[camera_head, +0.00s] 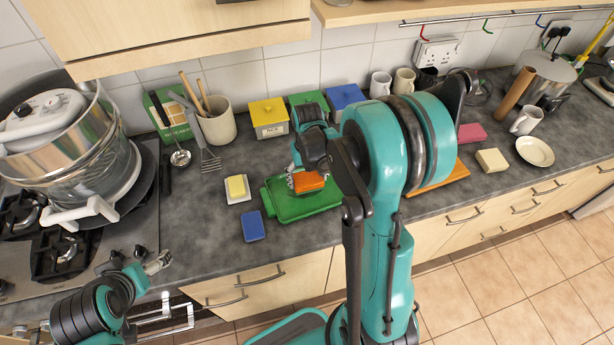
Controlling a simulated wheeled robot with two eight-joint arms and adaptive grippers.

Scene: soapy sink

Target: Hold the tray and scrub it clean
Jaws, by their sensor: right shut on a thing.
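A green tray (289,211) lies flat on the grey worktop near its front edge. Its right part is hidden behind my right arm. My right gripper (297,176) is over the tray, shut on an orange sponge (308,183). The sponge is at the tray's upper middle; I cannot tell whether it touches the surface. My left gripper (158,262) is at lower left, by the hob's front right corner, well away from the tray. Its fingers are too small to tell open from shut.
A blue sponge (253,226) and a yellow block on a white dish (230,198) lie left of the tray. Yellow (269,117), green and blue boxes stand behind. A utensil pot (217,122) and a large steel pot (75,140) are farther left. An orange board (445,180) lies right.

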